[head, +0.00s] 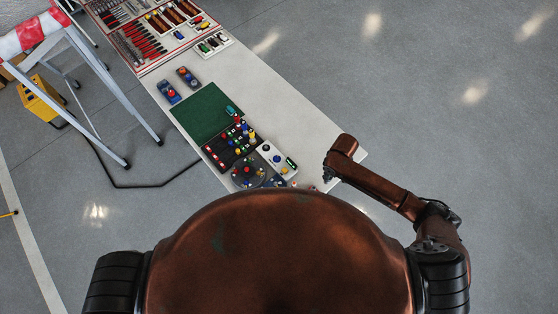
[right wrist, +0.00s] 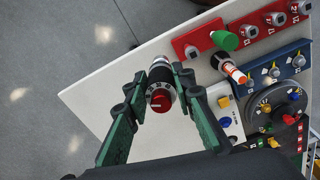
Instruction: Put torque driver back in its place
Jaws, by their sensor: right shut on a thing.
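The torque driver (right wrist: 161,92) appears to be the round dark and silver tool with a red end. It stands out between the fingers of my right gripper (right wrist: 160,82) in the right wrist view, and the jaws are shut on it. The white bench top is behind it; I cannot tell whether it touches. In the head view my right gripper (head: 328,174) is at the bench's near right end, mostly hidden by its wrist. My left gripper is not in view.
A red holder (right wrist: 190,48) with silver knobs and a green-capped tool (right wrist: 225,40) is close by. An orange and white tool (right wrist: 234,72), a blue holder and a round dial panel (right wrist: 277,108) stand beside it. The bench's right part (head: 290,115) is clear.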

